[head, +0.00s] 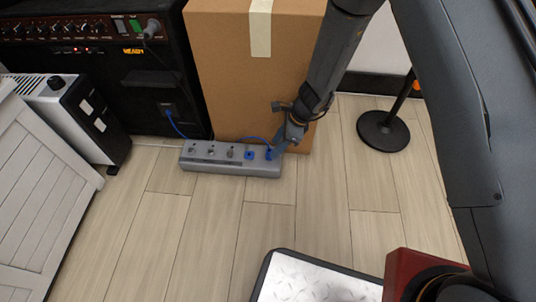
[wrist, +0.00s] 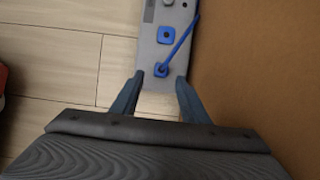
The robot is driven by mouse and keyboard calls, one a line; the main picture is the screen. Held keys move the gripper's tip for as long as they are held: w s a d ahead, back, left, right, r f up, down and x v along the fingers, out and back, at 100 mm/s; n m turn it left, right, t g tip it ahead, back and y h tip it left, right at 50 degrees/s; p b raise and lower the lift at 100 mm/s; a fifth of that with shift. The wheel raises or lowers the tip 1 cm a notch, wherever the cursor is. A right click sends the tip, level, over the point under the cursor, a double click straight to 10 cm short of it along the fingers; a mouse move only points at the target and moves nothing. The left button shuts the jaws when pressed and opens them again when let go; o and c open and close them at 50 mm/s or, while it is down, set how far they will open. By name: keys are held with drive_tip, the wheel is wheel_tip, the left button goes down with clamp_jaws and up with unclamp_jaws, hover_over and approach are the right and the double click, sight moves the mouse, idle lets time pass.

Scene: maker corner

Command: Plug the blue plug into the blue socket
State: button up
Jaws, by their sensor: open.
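The grey power strip (head: 215,167) lies on the floor in front of the cardboard box. The blue socket (head: 249,155) is a blue square near its right end; it also shows in the wrist view (wrist: 166,34). The blue plug (head: 269,154) is at the strip's right end, beside the blue socket and apart from it. In the wrist view the plug (wrist: 161,70) has its blue cable running up and right. My gripper (head: 277,149) is open, at the plug. In the wrist view its fingers (wrist: 157,90) stand either side of the strip's end, just short of the plug.
The tall cardboard box (head: 235,75) stands close behind the strip. A black amplifier (head: 100,65) and a white heater-like unit (head: 75,115) are at left. A round black stand base (head: 383,131) is at right.

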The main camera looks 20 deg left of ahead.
sight(270, 151)
drive_tip(key=shift+s+a, duration=0.1)
drive_tip(key=shift+a, duration=0.2)
drive_tip(key=shift+a+f+b, duration=0.25)
drive_tip(key=shift+b, duration=0.1)
drive_tip(key=b+x, duration=0.2)
drive_tip(key=x, duration=0.2)
drive_tip(key=shift+s+a+f, duration=0.1)
drive_tip(key=shift+f, duration=0.15)
clamp_jaws()
drive_tip(key=shift+r, duration=0.15)
